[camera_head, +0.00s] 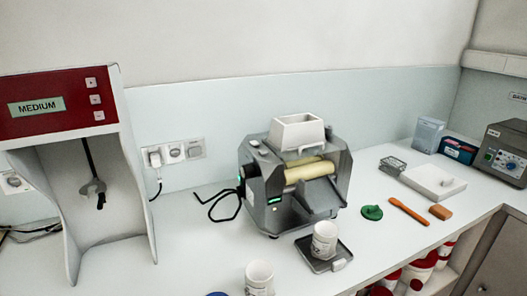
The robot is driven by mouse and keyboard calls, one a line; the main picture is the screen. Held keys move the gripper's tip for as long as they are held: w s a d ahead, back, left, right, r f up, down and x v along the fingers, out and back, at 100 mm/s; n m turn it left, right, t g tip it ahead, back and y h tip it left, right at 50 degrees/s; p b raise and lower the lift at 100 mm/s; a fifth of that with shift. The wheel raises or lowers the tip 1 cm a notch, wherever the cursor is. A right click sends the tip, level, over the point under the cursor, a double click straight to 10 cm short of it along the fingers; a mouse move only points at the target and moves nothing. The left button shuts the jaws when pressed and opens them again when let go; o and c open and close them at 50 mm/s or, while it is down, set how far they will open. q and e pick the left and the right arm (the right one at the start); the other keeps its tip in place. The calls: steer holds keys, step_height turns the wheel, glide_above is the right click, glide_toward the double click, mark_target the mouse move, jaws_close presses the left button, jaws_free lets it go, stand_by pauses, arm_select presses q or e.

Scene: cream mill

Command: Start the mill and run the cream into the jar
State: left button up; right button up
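The cream mill (266,186) stands in the middle of the counter, a grey machine with pale yellow rollers (309,171) and a white hopper (298,132) on top. A green light or display shows on its left side panel. A white jar (324,240) with markings stands upright on a dark tray (311,263) in front of the mill, below its sloping front apron (316,196). A second white jar (259,277) stands nearer the front edge, cut off by the picture's bottom. Neither of my grippers shows in the head view.
A red-and-white mixer (60,120) reading MEDIUM stands at the left. Right of the mill lie a green lid (372,212), an orange spatula (409,211), a brown block (440,212) and a white scale-like plate (433,182). A grey device (503,152) stands far right. Red-lidded tubs (421,266) sit below the counter.

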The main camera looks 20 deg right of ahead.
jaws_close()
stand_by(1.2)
